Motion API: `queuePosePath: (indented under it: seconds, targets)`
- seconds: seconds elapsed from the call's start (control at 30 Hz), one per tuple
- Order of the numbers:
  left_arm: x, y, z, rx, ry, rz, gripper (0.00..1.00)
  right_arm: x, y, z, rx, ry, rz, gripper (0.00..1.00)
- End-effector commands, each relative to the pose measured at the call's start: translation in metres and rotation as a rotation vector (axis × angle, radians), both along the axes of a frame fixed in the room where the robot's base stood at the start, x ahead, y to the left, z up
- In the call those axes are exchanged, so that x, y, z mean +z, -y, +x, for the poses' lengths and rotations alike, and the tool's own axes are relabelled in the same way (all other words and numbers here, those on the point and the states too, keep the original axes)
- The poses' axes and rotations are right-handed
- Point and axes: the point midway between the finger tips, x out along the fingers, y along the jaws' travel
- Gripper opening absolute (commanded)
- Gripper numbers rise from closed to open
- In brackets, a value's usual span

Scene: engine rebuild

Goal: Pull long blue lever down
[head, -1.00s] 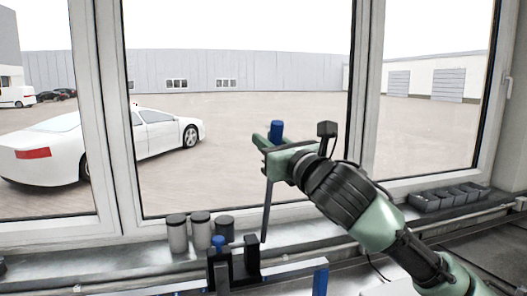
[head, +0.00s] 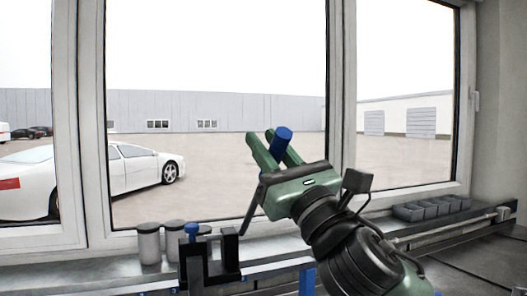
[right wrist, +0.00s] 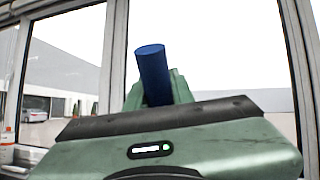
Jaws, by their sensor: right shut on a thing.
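The long lever has a blue cylindrical handle (head: 283,138) on top and a dark rod (head: 251,212) that slants down to the left toward the black fixture. My right gripper (head: 273,148) is shut around the blue handle, with the green fingers on either side of it. In the right wrist view the blue handle (right wrist: 153,72) rises between the fingers and leans slightly left. The lever is tilted, and part of its rod is hidden behind my gripper. My left gripper is not in view.
A black fixture (head: 208,262) with a short blue knob (head: 191,230) stands on the bench. Grey canisters (head: 149,244) are behind it. A row of grey bins (head: 432,207) sits on the sill at right. Windows close off the back.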

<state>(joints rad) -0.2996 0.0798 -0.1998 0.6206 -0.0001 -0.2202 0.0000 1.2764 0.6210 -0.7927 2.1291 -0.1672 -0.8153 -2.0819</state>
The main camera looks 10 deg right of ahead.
Motion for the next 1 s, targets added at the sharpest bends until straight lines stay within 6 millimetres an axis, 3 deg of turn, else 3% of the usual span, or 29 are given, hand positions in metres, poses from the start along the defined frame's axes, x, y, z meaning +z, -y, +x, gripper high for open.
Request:
queuePosePath:
  seconds: [0.33, 0.37, 0.43, 0.77, 1.0]
  targets:
    - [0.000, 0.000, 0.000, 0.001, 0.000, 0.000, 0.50, -0.001, 0.000, 0.000, 0.000, -0.001, 0.000, 0.00]
    - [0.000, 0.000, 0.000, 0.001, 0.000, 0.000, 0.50, -0.001, 0.000, 0.000, 0.000, -0.001, 0.000, 0.26]
    - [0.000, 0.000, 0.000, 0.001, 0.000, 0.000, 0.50, -0.001, 0.000, 0.000, 0.000, -0.001, 0.000, 0.45]
    - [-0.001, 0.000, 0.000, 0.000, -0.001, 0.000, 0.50, -0.002, 0.000, -0.001, 0.000, 0.000, 0.000, 0.45]
    - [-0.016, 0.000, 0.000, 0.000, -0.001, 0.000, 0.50, -0.023, 0.011, -0.024, -0.001, 0.002, -0.001, 0.45]
